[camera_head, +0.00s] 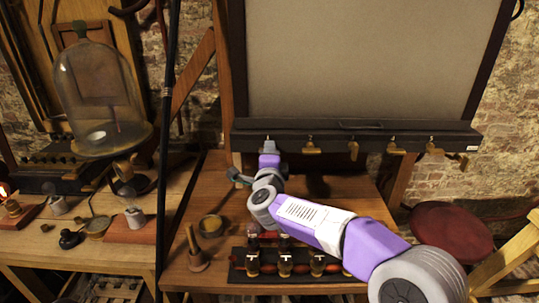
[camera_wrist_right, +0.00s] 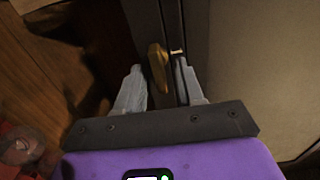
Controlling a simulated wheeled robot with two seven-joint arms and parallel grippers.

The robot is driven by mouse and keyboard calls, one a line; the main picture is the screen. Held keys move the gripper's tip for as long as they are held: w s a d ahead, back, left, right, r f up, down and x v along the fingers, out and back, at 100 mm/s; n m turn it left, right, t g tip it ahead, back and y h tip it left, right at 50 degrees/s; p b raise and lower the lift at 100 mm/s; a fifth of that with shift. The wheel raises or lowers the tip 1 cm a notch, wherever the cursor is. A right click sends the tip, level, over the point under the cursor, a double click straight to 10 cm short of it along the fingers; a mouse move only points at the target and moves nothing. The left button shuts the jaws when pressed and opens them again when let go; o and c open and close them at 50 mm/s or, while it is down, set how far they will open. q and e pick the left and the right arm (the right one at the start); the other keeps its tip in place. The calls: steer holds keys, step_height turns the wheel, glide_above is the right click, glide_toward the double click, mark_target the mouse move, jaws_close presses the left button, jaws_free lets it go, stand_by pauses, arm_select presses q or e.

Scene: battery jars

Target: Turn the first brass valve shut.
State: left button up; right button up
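A row of several brass valves hangs along the dark rail (camera_head: 350,137) below the large grey panel. The leftmost one is mostly hidden behind my right gripper (camera_head: 267,146) in the head view. In the right wrist view a brass valve handle (camera_wrist_right: 157,66) stands between the two pale fingers of my right gripper (camera_wrist_right: 162,85). Another brass valve (camera_head: 310,146) hangs just right of the gripper. My left gripper is out of view.
Below my right arm, a dark tray (camera_head: 238,272) holds several jars on the wooden table. A wooden pestle (camera_head: 193,245) and a small round dish (camera_head: 211,225) stand left of it. A glass bell jar (camera_head: 95,85) stands far left. A dark upright pole (camera_head: 168,130) is nearby.

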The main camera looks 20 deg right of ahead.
steer(key=shift+s, duration=0.1)
steer(key=v, duration=0.7)
steer(key=shift+s+p, duration=0.2)
steer(key=shift+p, duration=0.25)
steer(key=shift+a, duration=0.1)
